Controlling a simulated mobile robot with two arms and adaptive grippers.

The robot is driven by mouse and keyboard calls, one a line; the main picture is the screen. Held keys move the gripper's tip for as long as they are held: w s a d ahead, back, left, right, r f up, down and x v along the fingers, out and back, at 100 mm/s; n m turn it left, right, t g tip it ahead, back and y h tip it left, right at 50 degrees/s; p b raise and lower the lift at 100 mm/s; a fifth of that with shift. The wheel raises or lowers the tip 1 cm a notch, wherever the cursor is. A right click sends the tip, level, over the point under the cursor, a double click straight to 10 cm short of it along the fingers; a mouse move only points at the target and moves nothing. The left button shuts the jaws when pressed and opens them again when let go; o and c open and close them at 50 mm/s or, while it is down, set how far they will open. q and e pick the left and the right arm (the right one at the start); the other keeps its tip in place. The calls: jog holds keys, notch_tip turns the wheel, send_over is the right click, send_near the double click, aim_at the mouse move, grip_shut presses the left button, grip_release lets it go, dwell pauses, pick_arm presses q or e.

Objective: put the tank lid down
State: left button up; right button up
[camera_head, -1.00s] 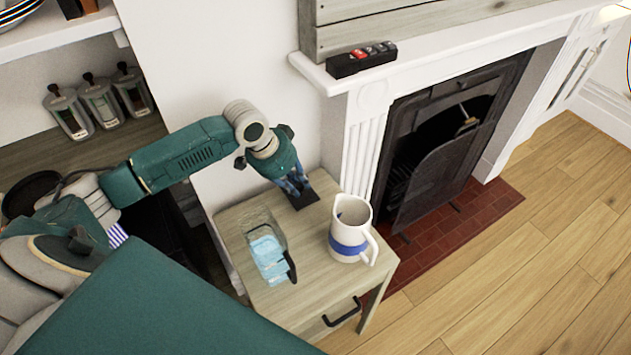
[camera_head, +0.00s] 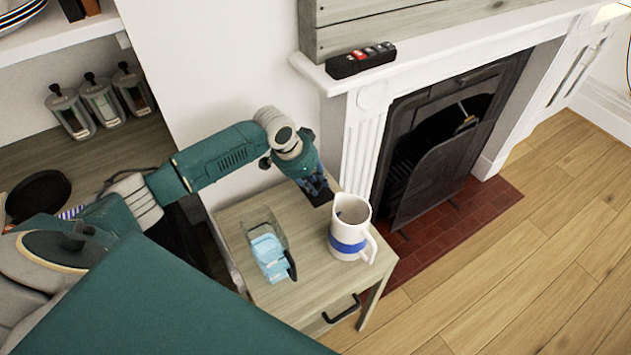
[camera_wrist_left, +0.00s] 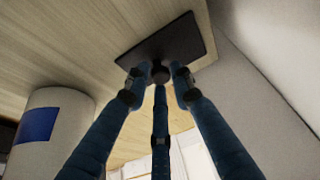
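The tank lid (camera_head: 321,198) is a dark flat plate at the back right corner of the small wooden table (camera_head: 312,282). In the left wrist view the lid (camera_wrist_left: 170,42) shows its round knob between my blue fingertips. My left gripper (camera_head: 316,187) is shut on this knob, and the wrist view shows the three fingers (camera_wrist_left: 159,82) close around it. I cannot tell if the lid touches the tabletop. The clear tank (camera_head: 268,251), with light blue contents and a black handle, stands open on the table, left of the lid. My right gripper is not in view.
A cream jug (camera_head: 350,222) with a blue band stands on the table just in front of the lid. The white wall and fireplace surround (camera_head: 362,145) are close behind. Bare tabletop lies between tank and jug. A shelf with several canisters (camera_head: 101,99) is at the left.

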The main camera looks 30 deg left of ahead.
pick_arm(q)
jog(key=shift+o, duration=0.9)
jog(key=v, duration=1.2)
